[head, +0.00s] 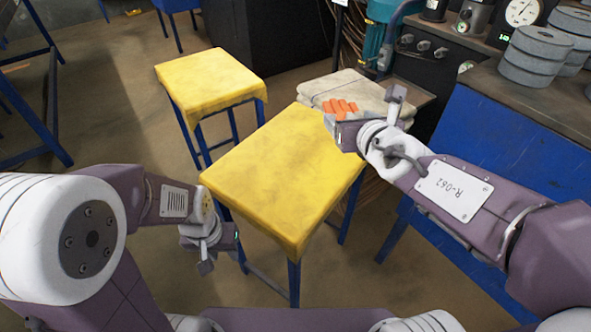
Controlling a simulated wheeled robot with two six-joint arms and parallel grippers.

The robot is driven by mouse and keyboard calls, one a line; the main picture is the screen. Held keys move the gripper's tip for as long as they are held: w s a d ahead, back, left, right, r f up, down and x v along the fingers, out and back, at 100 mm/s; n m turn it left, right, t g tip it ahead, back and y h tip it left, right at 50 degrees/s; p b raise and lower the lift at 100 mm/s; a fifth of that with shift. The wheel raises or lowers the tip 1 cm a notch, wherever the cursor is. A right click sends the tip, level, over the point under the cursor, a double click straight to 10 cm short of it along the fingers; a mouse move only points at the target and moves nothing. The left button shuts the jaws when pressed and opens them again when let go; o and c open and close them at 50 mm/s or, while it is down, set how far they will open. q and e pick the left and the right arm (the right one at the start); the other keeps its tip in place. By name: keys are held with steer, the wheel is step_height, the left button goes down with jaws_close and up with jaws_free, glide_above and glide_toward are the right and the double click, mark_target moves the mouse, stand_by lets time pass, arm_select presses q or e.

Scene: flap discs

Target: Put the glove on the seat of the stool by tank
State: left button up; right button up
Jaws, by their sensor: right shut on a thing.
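The orange glove (341,106) shows as a small bunched piece at my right gripper (349,121). My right gripper is shut on it, over the far right corner of the near stool's yellow seat (275,175). The arm hides part of the glove. A second stool with a yellow seat (210,78) stands behind and to the left; its seat is bare. My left gripper (217,246) hangs low at the left of the near stool and holds nothing that I can see. Its jaw gap is not clear from this angle.
A folded beige cloth pile (350,88) lies behind the near stool. A blue bench (475,150) with grey discs (537,55) stands at right. A teal machine (377,40) stands at the back. Blue frame legs (35,120) stand at far left.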

steer(key=shift+a, duration=0.15)
steer(key=a+f+p, duration=0.2)
steer(key=a, duration=0.2)
steer(key=b, duration=0.1)
glide_above(296, 157)
step_height(296, 157, down, 5)
steer(key=shift+r, duration=0.1)
step_height(296, 157, down, 4)
steer(key=b, duration=0.3)
steer(key=o, duration=1.8)
